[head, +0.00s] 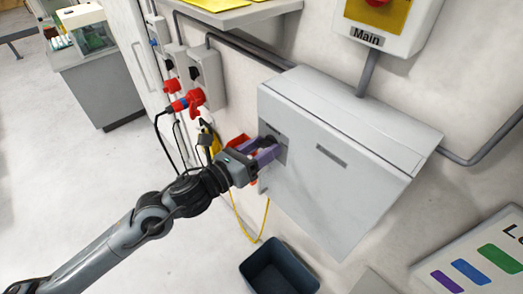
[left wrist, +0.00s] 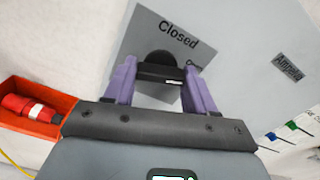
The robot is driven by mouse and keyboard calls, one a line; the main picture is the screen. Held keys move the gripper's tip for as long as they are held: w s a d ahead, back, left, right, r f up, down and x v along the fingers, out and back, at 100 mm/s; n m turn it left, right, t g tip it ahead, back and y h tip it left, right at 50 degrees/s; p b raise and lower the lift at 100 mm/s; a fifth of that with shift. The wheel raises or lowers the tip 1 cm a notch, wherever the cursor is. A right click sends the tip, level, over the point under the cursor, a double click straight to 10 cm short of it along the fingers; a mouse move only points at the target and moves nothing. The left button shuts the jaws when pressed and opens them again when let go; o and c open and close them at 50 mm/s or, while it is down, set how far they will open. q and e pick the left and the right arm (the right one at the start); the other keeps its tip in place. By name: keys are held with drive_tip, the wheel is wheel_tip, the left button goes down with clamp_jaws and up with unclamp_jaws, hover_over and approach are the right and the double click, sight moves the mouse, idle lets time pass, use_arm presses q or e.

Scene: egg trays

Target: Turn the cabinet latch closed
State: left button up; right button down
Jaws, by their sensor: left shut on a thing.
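The grey wall cabinet (head: 350,170) hangs in the middle of the head view with its front door shut. A black latch (left wrist: 158,58) sits on a grey plate (left wrist: 138,38) near the door's edge. The plate reads "Closed" at the top, and a second, smaller label at its right is partly covered. My left gripper (head: 268,150) reaches the latch from the left. In the left wrist view its purple fingers (left wrist: 160,72) lie on either side of the latch's black handle, shut on it. The handle lies roughly across the gap between the fingers. My right gripper is not in view.
A red bin (left wrist: 35,108) with a red plug sits beside the cabinet. Red connectors (head: 190,100) and hanging cables are on the wall left of my arm. A dark open bin (head: 275,270) stands below. A grey conduit (head: 480,155) runs to the right.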

use_arm(q)
drive_tip(key=n, duration=0.6)
drive_tip(key=shift+n, duration=0.3)
drive_tip(key=n, duration=0.4)
drive_tip(key=shift+p, duration=0.3)
drive_tip(key=shift+n+p, duration=0.55)
drive_tip(key=shift+n, duration=1.25)
drive_tip(key=o, duration=1)
drive_tip(key=shift+o, duration=0.2)
